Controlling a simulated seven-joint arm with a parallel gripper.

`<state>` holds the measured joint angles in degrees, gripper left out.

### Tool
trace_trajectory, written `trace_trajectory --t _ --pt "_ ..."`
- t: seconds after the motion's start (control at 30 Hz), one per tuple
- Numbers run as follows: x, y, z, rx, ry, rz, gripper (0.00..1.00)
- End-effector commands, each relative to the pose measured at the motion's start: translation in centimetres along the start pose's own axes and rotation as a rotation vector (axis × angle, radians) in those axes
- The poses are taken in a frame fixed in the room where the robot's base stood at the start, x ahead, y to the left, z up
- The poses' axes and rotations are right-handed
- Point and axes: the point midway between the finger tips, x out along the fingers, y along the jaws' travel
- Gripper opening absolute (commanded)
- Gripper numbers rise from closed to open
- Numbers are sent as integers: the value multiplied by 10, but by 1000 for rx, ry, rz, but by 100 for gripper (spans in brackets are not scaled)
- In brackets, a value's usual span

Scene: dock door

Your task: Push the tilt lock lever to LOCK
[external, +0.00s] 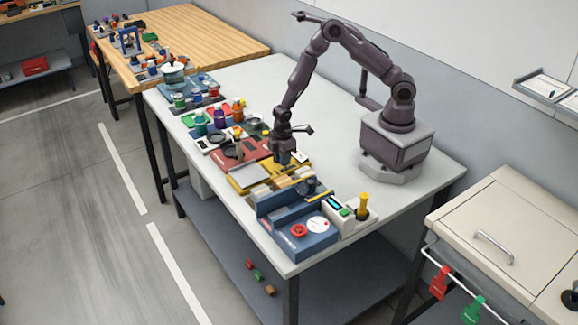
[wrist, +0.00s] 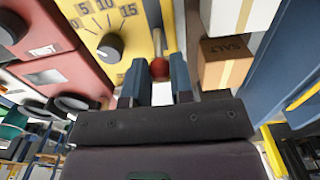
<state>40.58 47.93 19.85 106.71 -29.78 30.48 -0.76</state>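A yellow panel (wrist: 85,18) fills the upper left of the wrist view, with a 5-10-15 scale and a black knob (wrist: 110,47). Beside the knob, a lever with a dark red ball end (wrist: 160,70) stands at a pale slot in the panel. I take it as the tilt lock lever; no LOCK label is readable. My gripper (wrist: 158,62) is open, its two blue-grey fingers on either side of the ball, with small gaps visible. In the external view my gripper (external: 288,162) is low over the yellow unit (external: 268,180), hiding the lever.
A box marked SALT (wrist: 222,60) and a blue wall (wrist: 282,60) stand right of the lever in the wrist view. A red unit (wrist: 45,50) is at left. In the external view, a blue station (external: 290,247) stands at the table's near end; clear table lies toward my base.

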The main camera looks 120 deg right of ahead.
Motion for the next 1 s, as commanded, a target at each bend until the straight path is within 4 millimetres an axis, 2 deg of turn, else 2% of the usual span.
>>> trace_trajectory --t 0.37,1.0 --pt "-2 0 6 2 69 1 0" --pt "0 0 42 4 538 -1 0"
